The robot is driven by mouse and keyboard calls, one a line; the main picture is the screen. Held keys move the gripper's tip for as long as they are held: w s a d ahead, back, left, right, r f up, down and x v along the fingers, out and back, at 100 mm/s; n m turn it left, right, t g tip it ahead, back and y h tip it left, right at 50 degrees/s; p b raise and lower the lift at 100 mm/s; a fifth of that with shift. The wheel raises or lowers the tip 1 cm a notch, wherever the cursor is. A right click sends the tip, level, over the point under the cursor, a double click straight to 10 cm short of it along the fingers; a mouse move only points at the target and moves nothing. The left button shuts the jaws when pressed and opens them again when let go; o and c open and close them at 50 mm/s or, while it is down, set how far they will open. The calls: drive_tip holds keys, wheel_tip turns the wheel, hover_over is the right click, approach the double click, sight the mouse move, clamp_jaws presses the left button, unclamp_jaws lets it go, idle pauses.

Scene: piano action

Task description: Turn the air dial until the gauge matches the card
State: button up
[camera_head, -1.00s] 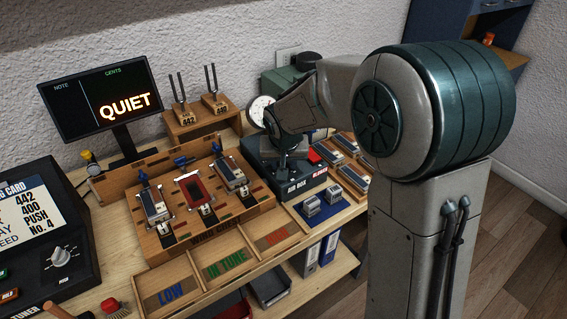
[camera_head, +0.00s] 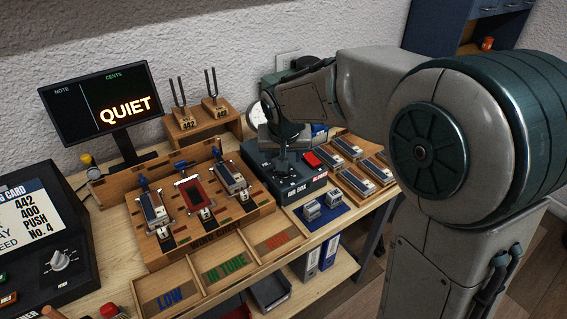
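The dark air box (camera_head: 308,184) stands on the bench, with a red block on its top. My gripper (camera_head: 283,168) points down over the left part of its top. The fingers are small and dark, and I cannot tell whether they are open or shut on something. The air dial is not clearly visible; my gripper covers that area. The round white gauge (camera_head: 256,114) shows only as a sliver behind my arm, and its needle is hidden.
A wooden wind chest (camera_head: 160,240) with reed units stands left of the air box, with labelled bins in front. A monitor (camera_head: 100,100) reads QUIET. Tuning forks (camera_head: 212,85) stand behind. A blue mat (camera_head: 328,215) and a reed tray (camera_head: 386,158) flank the box.

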drive_tip(key=v, duration=0.7)
drive_tip(key=shift+r, duration=0.25)
drive_tip(key=s+d+f+g, duration=0.1)
drive_tip(key=s+d+f, duration=0.1)
drive_tip(key=s+d, duration=0.5)
drive_tip(key=s+d+f, duration=0.3)
drive_tip(key=s+d, duration=0.5)
drive_tip(key=s, duration=0.4)
drive_tip(key=shift+s+d+f+m+g+p, duration=0.25)
drive_tip(key=shift+d+m+g+p, duration=0.05)
drive_tip(key=shift+m+g+p, duration=0.15)
idle(2.7)
